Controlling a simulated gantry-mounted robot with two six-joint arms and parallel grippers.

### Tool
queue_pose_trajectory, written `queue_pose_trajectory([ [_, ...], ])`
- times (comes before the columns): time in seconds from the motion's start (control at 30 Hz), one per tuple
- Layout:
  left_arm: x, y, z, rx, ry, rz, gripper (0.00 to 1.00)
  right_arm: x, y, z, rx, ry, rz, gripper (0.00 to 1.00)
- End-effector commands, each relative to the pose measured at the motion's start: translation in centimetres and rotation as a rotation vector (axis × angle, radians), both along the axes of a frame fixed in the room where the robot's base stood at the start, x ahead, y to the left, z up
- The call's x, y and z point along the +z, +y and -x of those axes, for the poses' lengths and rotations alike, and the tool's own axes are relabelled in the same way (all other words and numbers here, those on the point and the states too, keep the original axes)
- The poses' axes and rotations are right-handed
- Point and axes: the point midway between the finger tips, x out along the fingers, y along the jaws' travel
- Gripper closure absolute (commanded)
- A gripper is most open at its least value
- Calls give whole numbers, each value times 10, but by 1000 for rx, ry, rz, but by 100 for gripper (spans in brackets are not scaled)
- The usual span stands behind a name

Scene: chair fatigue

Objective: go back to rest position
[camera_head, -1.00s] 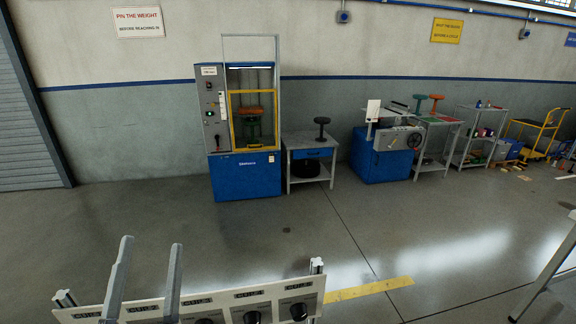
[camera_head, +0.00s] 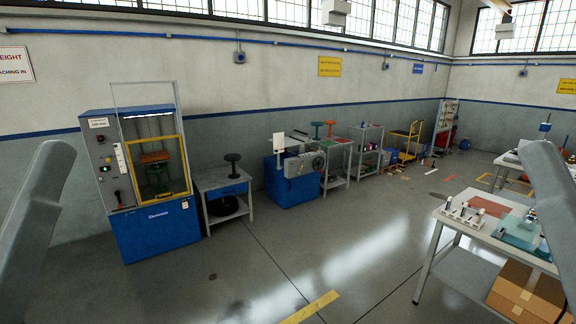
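A grey part of my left arm stands at the left edge of the head view, and a grey part of my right arm stands at the right edge. No fingertips of either gripper show, so I cannot see whether they are open or hold anything. Neither arm part visibly touches anything. The blue testing machine (camera_head: 161,231) stands at the left, with an orange-brown stool seat (camera_head: 154,157) behind its yellow-framed guard (camera_head: 187,165).
A small grey table (camera_head: 209,183) bears a dark stool (camera_head: 233,164). A blue-based machine (camera_head: 291,186), shelves (camera_head: 368,131) and a yellow cart (camera_head: 405,143) line the wall. A worktable (camera_head: 432,253) with a cardboard box (camera_head: 527,290) stands right. The middle floor is clear.

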Motion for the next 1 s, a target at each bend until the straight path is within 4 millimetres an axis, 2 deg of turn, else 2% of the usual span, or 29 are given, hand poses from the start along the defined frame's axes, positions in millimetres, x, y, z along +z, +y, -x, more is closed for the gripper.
queue_pose_trajectory([
  [0.03,53,0,0,1,0,-1,21,53,0,0,0,-1,0,50],
  [0.3,180,0,0,2,0,-1,21,180,0,0,0,-1,0,50],
  [0.4,212,0,0,2,0,-1,21,212,0,0,0,-1,0,50],
  [0.5,228,0,0,2,0,-1,21,228,0,0,0,0,0,50],
  [0.67,230,0,0,2,0,-1,21,230,0,0,0,0,0,50],
  [0.8,228,0,0,2,0,-1,0,228,0,0,0,1,0,50],
  [1.0,228,0,0,4,0,-2,0,228,0,0,0,0,0,50],
])
